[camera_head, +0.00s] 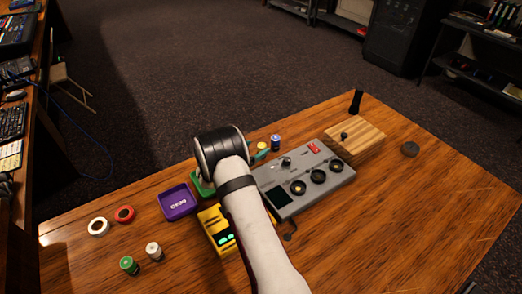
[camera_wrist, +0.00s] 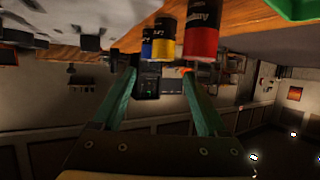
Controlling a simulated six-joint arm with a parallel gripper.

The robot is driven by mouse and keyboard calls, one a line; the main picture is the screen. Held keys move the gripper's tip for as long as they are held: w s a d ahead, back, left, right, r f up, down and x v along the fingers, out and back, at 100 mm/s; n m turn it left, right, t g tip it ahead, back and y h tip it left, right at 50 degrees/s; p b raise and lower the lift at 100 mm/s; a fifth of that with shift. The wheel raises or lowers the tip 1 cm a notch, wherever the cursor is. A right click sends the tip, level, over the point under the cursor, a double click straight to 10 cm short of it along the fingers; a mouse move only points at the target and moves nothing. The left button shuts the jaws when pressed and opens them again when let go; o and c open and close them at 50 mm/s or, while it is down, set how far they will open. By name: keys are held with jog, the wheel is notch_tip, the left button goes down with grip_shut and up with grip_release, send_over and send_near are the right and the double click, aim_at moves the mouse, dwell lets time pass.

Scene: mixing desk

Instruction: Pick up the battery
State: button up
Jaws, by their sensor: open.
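In the wrist view, the table appears at the top and batteries hang from it: a red battery (camera_wrist: 203,32) nearest, a yellow battery (camera_wrist: 166,38) and a blue battery (camera_wrist: 147,45). My gripper (camera_wrist: 160,72) is open and empty, its teal fingers pointing toward them. The yellow battery lines up between the fingers; the red one is by the right finger. In the head view, a blue battery (camera_head: 275,143) stands just beyond my gripper, with a yellow top (camera_head: 261,146) beside it. My arm hides most of my gripper there. A green battery (camera_head: 128,265) and a white battery (camera_head: 154,251) stand front left.
A purple tray marked DEAD (camera_head: 176,211) and a partly hidden green tray (camera_head: 199,184) lie left of my arm. A yellow device (camera_head: 210,219) is beside my arm. A grey console (camera_head: 310,192) and wooden block (camera_head: 365,140) stand right. The table's front right is clear.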

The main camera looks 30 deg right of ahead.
aim_at(261, 145)
jog(key=x, duration=0.6)
jog(key=shift+w+a+f, duration=0.1)
jog(key=shift+f, duration=0.3)
grip_shut()
